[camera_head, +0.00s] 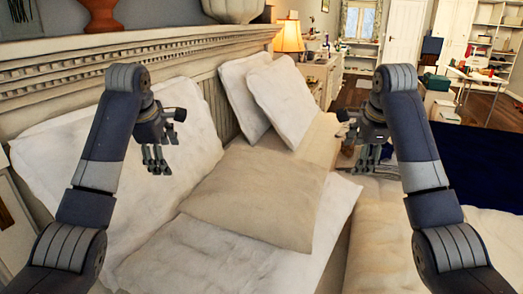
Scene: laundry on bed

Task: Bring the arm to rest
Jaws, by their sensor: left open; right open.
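My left gripper (155,158) hangs at the end of my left arm, in front of the white pillow at the left. It is open and empty, with its fingers pointing down. My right gripper (368,158) hangs at the end of my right arm, over the right part of the bed. It is open, and I see nothing held between its fingers. Both arms are raised and bent, roughly mirroring each other.
A beige pillow (262,196) lies mid-bed. A large white pillow (60,150) and two smaller pillows (285,98) lean near the carved headboard (200,62). A lit lamp (288,37) stands behind. A dark blue cloth (485,165) lies at right.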

